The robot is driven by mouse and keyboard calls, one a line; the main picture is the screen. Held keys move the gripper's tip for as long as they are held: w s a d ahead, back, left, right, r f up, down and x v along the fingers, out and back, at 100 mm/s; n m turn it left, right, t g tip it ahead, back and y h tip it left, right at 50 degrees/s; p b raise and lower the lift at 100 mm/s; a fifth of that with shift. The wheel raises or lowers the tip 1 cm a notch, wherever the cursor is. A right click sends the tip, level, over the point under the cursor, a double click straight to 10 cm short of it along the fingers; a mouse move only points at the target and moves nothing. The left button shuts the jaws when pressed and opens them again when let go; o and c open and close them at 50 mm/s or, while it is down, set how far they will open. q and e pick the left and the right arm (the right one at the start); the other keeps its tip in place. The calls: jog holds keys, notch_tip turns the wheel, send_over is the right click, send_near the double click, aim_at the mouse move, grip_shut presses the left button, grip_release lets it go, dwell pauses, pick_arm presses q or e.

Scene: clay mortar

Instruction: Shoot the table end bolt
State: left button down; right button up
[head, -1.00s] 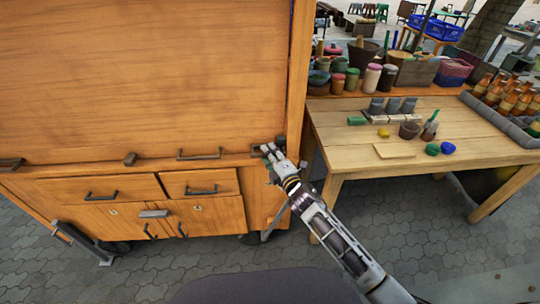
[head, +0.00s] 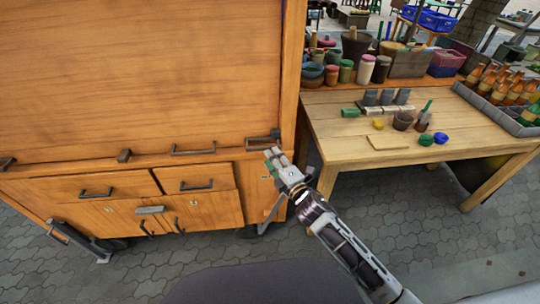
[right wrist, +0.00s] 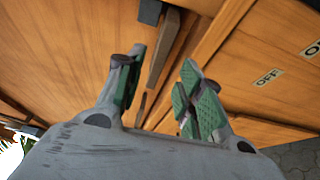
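The wooden cart (head: 120,80) fills the left of the head view. At the right end of its ledge, on the side toward the table (head: 430,120), is a dark metal bolt (head: 260,141). In the right wrist view a dark bar (right wrist: 163,50), likely this bolt, lies beyond and between the fingers. I cannot tell whether the bolt is shot. My right gripper (head: 272,153) is just below and in front of it; it also shows in the right wrist view (right wrist: 160,85). Its green-padded fingers are apart, with nothing held between them. My left gripper is not in view.
Several dark handles, such as one on the ledge (head: 193,150) and one on a drawer (head: 196,186), stick out from the cart. Jars (head: 367,68), a bottle crate (head: 500,110) and small pots (head: 403,121) stand on the right. Paved floor lies below.

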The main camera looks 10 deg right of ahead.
jog(key=shift+v, duration=2.75)
